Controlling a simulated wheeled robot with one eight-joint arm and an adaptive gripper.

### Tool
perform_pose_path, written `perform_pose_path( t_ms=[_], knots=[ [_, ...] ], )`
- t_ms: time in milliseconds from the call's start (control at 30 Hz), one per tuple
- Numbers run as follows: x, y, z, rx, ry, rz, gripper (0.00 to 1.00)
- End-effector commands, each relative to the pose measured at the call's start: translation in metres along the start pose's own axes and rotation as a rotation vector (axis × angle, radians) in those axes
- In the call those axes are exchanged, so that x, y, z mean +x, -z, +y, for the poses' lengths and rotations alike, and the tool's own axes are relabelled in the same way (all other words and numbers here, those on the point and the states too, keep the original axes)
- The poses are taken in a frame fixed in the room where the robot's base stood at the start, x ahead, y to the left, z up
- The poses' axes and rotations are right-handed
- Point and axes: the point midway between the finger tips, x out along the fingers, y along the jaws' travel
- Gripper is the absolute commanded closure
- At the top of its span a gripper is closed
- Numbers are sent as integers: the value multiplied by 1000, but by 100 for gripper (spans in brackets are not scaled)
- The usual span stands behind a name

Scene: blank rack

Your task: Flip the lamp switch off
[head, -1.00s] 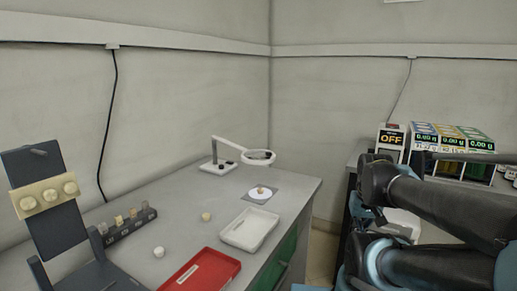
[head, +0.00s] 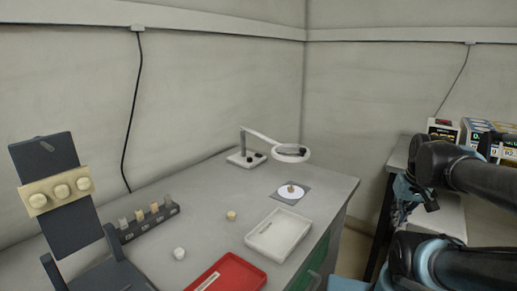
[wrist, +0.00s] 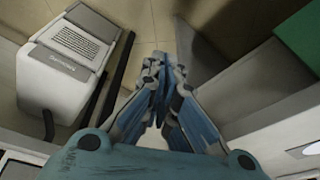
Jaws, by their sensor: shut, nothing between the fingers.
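The lamp (head: 262,140) stands at the back of the grey table in the head view, with a white base, a bent white arm and a ring head. Its base (head: 246,158) carries small dark knobs or switches, too small to read their setting. My gripper (wrist: 160,75) shows in the wrist view with its blue fingers together and nothing between them. It points down over the floor, away from the lamp. In the head view my dark arm is at the right, well apart from the lamp, and part of the gripper (head: 402,205) shows below it.
A white disc (head: 291,191) with a small tan piece lies near the lamp. A white tray (head: 302,229), a red tray (head: 255,277), a dark rack (head: 128,234) and a dark stand (head: 30,160) are on the table. Several display boxes (head: 443,131) stand on the right bench.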

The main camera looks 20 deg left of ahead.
Motion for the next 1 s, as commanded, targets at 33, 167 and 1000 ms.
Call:
perform_pose_path(
  t_ms=[33, 167, 1000],
  knots=[
    [-8, 19, -9, -47, 23, 19, 100],
    [-27, 68, -42, -186, 92, 73, 100],
    [-101, 286, -375, -922, 505, 442, 100]
  ],
)
